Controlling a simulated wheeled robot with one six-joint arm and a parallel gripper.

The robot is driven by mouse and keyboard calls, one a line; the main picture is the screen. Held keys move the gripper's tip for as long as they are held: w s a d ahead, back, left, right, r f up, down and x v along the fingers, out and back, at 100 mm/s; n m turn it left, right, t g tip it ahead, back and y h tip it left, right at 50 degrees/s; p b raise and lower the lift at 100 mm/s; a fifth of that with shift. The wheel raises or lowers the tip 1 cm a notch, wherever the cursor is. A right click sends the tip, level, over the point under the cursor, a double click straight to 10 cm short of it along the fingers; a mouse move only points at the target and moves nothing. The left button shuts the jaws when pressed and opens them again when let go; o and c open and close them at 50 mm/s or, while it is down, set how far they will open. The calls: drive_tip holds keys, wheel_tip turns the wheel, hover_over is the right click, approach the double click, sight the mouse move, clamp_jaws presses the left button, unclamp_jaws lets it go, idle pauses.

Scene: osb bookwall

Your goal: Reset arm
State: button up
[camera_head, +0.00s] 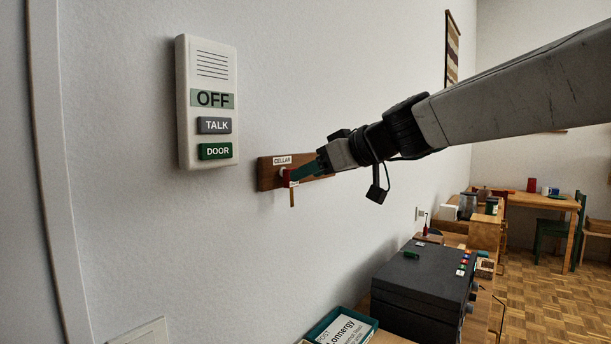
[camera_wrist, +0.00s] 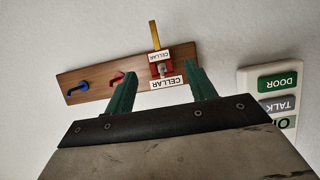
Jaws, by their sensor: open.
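My gripper (camera_head: 303,174) reaches in from the right to the wooden key rack (camera_head: 267,175) on the white wall. In the wrist view my gripper (camera_wrist: 161,78) shows two green fingers spread apart with nothing pinched between them. The rack (camera_wrist: 78,85) appears upside down there. A red key tag (camera_wrist: 156,70) marked CELLAR hangs at the rack's CELLAR label (camera_wrist: 167,83), with a brass-coloured strip (camera_wrist: 155,36) hanging from it. The tag lies in line with the gap between the fingers; I cannot tell if they touch it. A red hook and a blue hook (camera_wrist: 80,86) are bare.
A white intercom (camera_head: 207,102) reading OFF, with TALK and DOOR buttons, is on the wall left of the rack. Below right are a dark box (camera_head: 420,278) and a teal tray (camera_head: 345,325) with a card. A wooden table (camera_head: 540,202) stands far back.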

drive_tip(key=s+d+f+m+g+h, duration=0.2)
drive_tip(key=s+d+f+m+h, duration=0.1)
drive_tip(key=s+d+f, duration=0.5)
drive_tip(key=s+d+f+m+g+h, duration=0.2)
drive_tip(key=s+d+f+m+h, duration=0.2)
drive_tip(key=s+d+f, duration=0.4)
drive_tip(key=s+d+f+m+g+h, duration=0.3)
drive_tip(key=s+d+f, duration=0.5)
drive_tip(key=s, duration=1)
drive_tip(key=shift+f, duration=0.25)
